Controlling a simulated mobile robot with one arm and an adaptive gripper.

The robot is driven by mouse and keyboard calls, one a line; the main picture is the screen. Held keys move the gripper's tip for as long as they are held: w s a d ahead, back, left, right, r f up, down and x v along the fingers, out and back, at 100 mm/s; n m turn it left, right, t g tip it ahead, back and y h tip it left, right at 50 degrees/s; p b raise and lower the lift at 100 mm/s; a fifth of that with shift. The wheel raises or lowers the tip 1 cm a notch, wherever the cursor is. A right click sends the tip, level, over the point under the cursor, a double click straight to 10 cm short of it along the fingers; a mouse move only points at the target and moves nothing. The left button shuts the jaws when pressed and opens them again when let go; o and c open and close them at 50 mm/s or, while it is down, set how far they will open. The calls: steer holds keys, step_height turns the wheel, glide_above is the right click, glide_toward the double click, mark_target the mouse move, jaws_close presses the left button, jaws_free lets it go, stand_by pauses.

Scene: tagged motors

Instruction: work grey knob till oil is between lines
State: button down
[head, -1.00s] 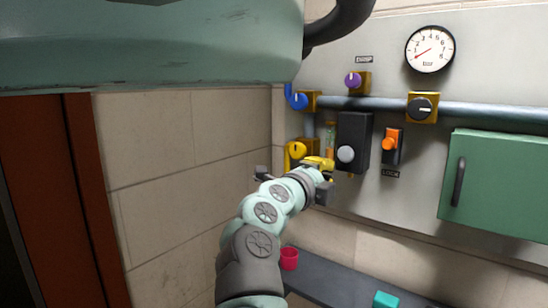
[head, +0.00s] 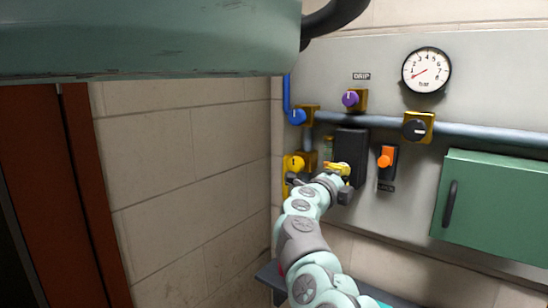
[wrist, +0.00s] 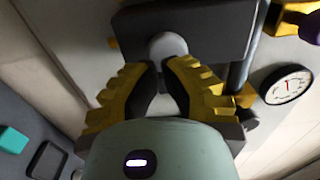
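The grey knob (wrist: 167,45) is a pale round cap on the front of a dark box (head: 350,146). I cannot tell whether the tips touch the knob. A narrow sight glass (head: 329,146) stands left of the box, largely hidden by my gripper; its oil level and lines cannot be read.
A yellow knob (head: 294,163) and blue knob (head: 297,116) are at left. A purple knob (head: 350,98) is above, an orange switch (head: 386,158) right of the box. A black dial (head: 415,128), gauge (head: 426,70) and green cabinet (head: 492,196) are further right. A shelf (head: 266,276) lies below.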

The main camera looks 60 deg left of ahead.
steer(key=shift+w+a, duration=0.1)
steer(key=shift+w, duration=0.2)
steer(key=shift+f, duration=0.1)
steer(key=shift+w+a, duration=0.1)
steer(key=shift+b+x, duration=0.75)
steer(key=shift+x, duration=0.2)
steer(key=shift+w, duration=0.1)
